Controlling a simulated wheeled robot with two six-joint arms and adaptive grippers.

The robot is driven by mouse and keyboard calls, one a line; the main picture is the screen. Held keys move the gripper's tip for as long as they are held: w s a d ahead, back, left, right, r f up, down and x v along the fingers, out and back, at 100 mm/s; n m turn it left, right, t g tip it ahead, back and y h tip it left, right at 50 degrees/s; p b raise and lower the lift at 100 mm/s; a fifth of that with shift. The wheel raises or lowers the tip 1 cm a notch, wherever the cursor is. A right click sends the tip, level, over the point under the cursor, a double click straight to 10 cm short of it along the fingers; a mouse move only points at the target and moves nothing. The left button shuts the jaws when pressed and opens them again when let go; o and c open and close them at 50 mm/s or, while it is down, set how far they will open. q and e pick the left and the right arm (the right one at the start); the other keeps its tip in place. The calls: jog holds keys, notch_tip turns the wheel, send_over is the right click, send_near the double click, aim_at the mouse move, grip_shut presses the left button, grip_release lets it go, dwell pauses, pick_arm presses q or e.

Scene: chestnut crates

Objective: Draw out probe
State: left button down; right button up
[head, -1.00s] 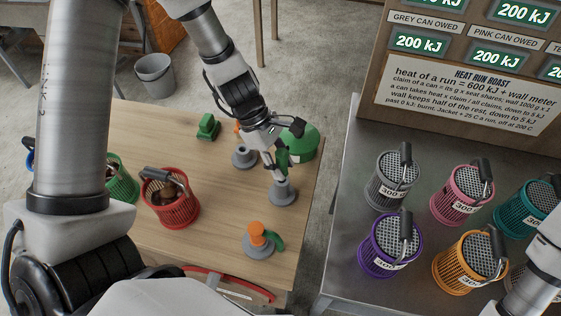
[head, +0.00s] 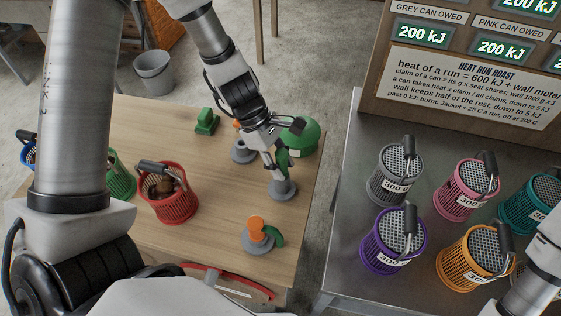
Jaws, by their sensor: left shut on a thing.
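My left gripper (head: 274,156) is over the right side of the wooden table, pointing down at a grey round stand (head: 284,190). It is shut on a slim part that rises from this stand, with a green piece (head: 283,160) beside the fingers; I take this to be the probe. The fingers hide most of it, and I cannot tell how deep it sits. A second grey stand (head: 242,153) is behind, with a bit of orange above it. A third stand nearer me has an orange top (head: 257,229) and a green piece beside it. My right gripper is out of view.
A red can (head: 176,208) and a green can (head: 121,181) stand left on the wooden table. A green dome (head: 300,136) is just behind the gripper. Grey (head: 386,187), purple (head: 380,253), pink, orange and teal cans crowd the metal table. A gap separates the tables.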

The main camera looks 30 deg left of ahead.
pick_arm(q)
jog(key=shift+f, duration=0.2)
jog(key=c, duration=0.8)
grip_release()
jog(key=shift+o, duration=0.2)
jog(key=shift+r, duration=0.1)
jog(key=v, duration=1.2)
